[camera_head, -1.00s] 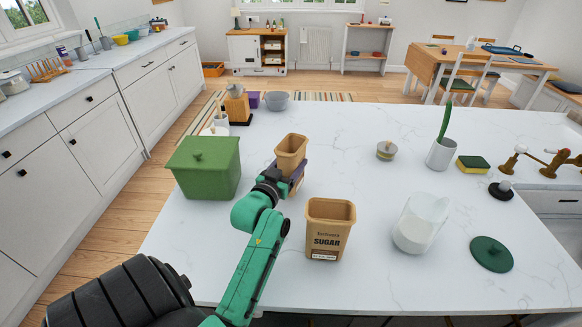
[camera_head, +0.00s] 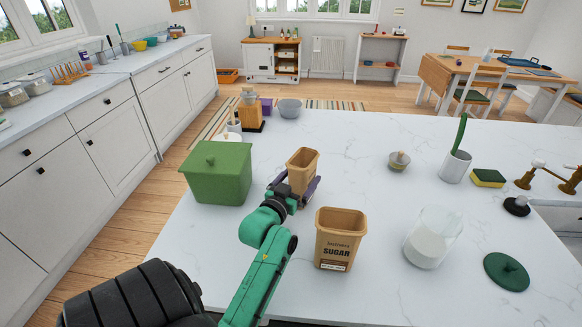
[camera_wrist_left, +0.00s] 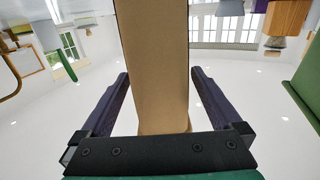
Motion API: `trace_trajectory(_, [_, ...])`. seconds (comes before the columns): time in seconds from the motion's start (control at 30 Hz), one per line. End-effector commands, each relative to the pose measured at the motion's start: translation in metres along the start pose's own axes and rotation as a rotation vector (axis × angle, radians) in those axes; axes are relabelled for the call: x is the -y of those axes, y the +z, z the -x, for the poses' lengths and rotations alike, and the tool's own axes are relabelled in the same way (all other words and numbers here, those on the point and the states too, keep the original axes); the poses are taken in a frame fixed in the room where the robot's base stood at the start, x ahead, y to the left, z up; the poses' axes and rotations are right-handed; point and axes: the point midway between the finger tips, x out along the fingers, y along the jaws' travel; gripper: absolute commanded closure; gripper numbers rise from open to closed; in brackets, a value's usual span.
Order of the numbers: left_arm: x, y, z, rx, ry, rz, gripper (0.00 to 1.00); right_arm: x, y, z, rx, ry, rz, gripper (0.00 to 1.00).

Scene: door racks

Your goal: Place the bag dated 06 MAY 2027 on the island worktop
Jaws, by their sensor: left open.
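A tan paper bag (camera_head: 302,168) stands upright on the white marble island worktop (camera_head: 400,292), right of the green lidded box. My left gripper (camera_head: 304,190) is open around its lower part. In the left wrist view the bag (camera_wrist_left: 155,70) is between the two open fingers (camera_wrist_left: 157,95), with a gap on each side. Its printed face and date are not visible. A second tan bag, printed SUGAR (camera_head: 340,238), stands nearer and to the right; its small bottom label is too small to read. My right gripper is not in view.
A green lidded box (camera_head: 218,178) stands close left of my gripper. A glass jar (camera_head: 432,242), a green lid (camera_head: 506,271), a small lidded pot (camera_head: 398,161), a white cup (camera_head: 454,167) and a sponge (camera_head: 488,178) are to the right. The worktop behind the bag is mostly clear.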

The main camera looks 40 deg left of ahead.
Motion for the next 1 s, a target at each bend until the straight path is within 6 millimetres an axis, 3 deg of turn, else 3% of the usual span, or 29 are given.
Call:
trace_trajectory(0.3, [0.000, 0.005, 0.070, 0.003, 0.000, -0.001, 0.01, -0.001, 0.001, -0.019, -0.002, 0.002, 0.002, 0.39])
trace_trajectory(0.5, [0.000, 0.003, 0.101, 0.002, 0.001, 0.000, 0.01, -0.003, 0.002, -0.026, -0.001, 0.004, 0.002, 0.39])
trace_trajectory(1.0, [0.000, 0.000, 0.109, -0.001, 0.000, 0.001, 0.01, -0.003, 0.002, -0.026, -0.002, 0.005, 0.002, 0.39])
